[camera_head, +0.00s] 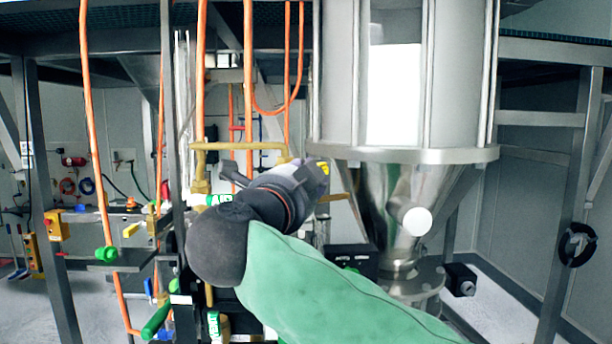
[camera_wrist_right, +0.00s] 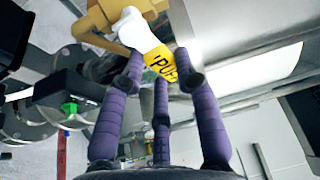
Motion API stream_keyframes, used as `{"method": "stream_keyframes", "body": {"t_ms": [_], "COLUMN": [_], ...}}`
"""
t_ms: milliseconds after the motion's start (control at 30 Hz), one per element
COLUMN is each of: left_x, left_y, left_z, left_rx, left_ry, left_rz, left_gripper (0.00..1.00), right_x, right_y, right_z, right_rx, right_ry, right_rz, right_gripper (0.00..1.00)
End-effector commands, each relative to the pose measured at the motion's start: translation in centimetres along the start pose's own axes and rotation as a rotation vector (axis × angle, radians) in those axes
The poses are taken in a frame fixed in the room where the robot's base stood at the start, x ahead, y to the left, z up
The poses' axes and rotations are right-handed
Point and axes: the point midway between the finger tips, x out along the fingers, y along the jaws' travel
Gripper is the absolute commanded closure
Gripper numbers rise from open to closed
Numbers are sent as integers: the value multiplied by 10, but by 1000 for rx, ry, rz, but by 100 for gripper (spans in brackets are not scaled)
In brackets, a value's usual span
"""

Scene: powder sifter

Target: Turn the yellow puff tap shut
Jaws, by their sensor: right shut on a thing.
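The yellow puff tap (camera_wrist_right: 162,66) shows between my fingers in the right wrist view, with dark "PUF" lettering on its yellow part and a white part (camera_wrist_right: 136,30) behind it. My right gripper (camera_wrist_right: 158,72) has its purple fingers shut around the yellow part. In the head view my right gripper (camera_head: 314,176) is in front of the pipework, left of the steel hopper, and my arm hides most of the tap. I cannot tell the tap's exact angle. My left gripper is in neither view.
A large steel hopper (camera_head: 395,210) stands right of my gripper. Brass pipework (camera_head: 240,146) and orange hoses (camera_head: 93,130) run close behind and left. Green-handled valves (camera_head: 106,254) are at the left. A black box (camera_head: 352,258) sits below the gripper.

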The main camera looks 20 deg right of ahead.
Motion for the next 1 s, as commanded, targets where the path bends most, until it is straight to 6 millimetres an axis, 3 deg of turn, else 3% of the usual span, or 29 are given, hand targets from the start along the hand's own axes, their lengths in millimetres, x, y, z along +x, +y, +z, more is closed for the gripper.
{"method": "stream_keyframes", "body": {"t_ms": [400,967,1000], "left_x": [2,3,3], "left_y": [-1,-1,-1], "left_z": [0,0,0], "left_rx": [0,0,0], "left_ry": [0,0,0], "left_rz": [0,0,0], "left_gripper": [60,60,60], "right_x": [-1,-1,-1], "right_y": [9,10,10], "right_z": [3,4,4], "right_rx": [183,212,212], "right_ry": [-2,-1,-1], "right_rz": [80,93,93], "right_gripper": [100,100,65]}}
